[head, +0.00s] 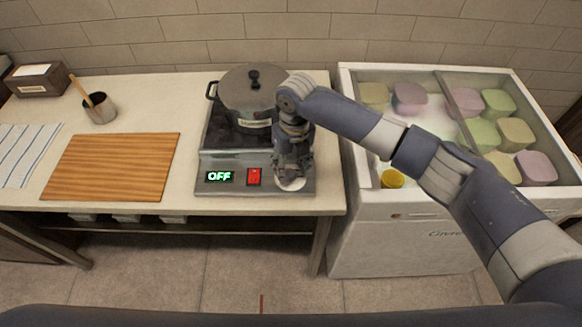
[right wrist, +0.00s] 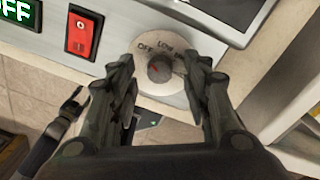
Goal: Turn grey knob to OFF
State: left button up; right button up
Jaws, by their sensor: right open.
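The grey knob (right wrist: 160,70) sits on a pale round dial plate (right wrist: 147,48) on the cooker's front panel. The plate reads OFF at upper left and LOW at the top; the right part is covered by a finger. In the head view my right gripper (head: 291,168) hides the knob.
The cooker (head: 222,160) has a green OFF display (head: 220,177), a red switch (head: 253,177) left of the knob and a lidded pot (head: 248,95) on top. A cutting board (head: 110,167) and a cup (head: 99,108) stand left. A glass-topped freezer (head: 395,245) stands right.

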aim_at(293, 171)
notch_tip(293, 171, up, 11)
jog(key=shift+d, duration=0.25)
jog(key=shift+w, duration=0.15)
